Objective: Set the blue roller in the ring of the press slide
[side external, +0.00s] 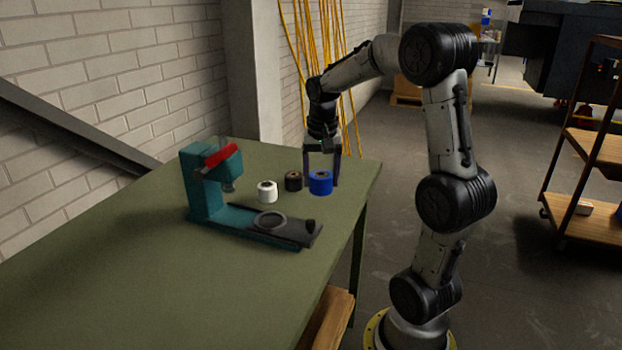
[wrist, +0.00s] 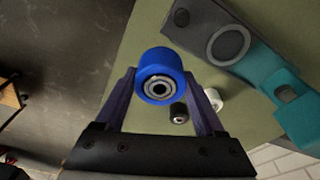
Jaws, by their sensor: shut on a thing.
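The blue roller (side external: 320,183) is held upright between the two fingers of my gripper (side external: 321,178), at the right part of the green table. In the wrist view the blue roller (wrist: 158,70) sits between the fingertips and looks larger than the other rollers, so it seems raised; the gap to the table is hard to judge. The press (side external: 200,188) is teal with a red top piece. Its slide (side external: 297,236) extends toward the front right and carries an empty grey ring (side external: 270,221), left of and nearer than my gripper. The ring also shows in the wrist view (wrist: 229,45).
A white roller (side external: 267,192) and a black roller (side external: 293,181) stand on the table (side external: 150,270) between the press and the blue roller. The front left of the table is clear. Yellow cables (side external: 330,60) hang behind, and a wooden shelf cart (side external: 590,150) stands at right.

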